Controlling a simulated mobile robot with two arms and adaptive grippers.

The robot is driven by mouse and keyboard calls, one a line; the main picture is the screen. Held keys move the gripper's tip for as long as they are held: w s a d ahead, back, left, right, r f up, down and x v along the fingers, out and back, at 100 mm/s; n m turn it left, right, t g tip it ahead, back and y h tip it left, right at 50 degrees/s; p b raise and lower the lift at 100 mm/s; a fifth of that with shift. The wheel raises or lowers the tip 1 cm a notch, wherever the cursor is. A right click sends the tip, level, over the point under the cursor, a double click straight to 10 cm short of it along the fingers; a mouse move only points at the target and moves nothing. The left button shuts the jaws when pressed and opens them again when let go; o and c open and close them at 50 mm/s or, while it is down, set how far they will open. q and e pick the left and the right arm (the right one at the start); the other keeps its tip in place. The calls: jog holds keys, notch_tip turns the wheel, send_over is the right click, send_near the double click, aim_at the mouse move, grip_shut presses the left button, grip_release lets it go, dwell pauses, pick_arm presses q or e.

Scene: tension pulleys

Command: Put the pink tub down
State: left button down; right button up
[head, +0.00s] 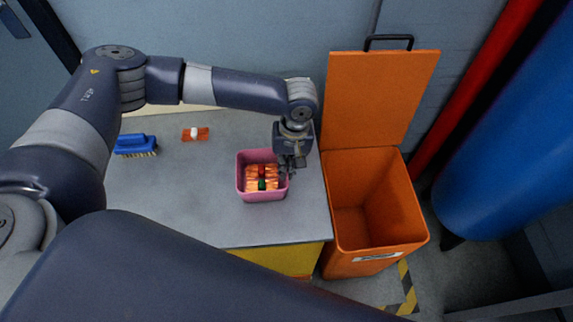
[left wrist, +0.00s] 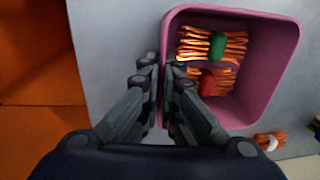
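The pink tub (head: 262,197) is upright over the grey table top near its right side; I cannot tell if its base touches the table. It holds orange bundles, one with a red middle (head: 262,171) and one with a green middle (head: 262,184). My left gripper (head: 287,172) points down at the tub's right wall. In the left wrist view the fingers (left wrist: 161,72) are closed on the wall of the tub (left wrist: 262,98), one inside and one outside. My right gripper is out of view.
An orange bin (head: 345,215) with its lid (head: 375,95) raised stands right of the table (head: 200,215). A blue brush (head: 136,145) and an orange bundle with a white middle (head: 195,134) lie at the back left. The table left of the tub is clear.

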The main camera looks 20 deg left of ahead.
pick_arm(q)
jog(key=shift+f, duration=0.1)
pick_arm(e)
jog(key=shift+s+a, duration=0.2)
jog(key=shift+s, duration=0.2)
pick_arm(q)
jog(key=c, duration=1.8)
grip_release()
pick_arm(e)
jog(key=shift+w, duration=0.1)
pick_arm(q)
jog(key=shift+r, duration=0.35)
notch_tip(320, 180, up, 12)
jog(key=d, duration=0.1)
jog(key=shift+w+f, duration=0.25)
jog(key=shift+w, duration=0.05)
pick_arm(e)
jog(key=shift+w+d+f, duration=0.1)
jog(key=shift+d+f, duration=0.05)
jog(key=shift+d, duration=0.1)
pick_arm(q)
jog(key=shift+d, duration=0.1)
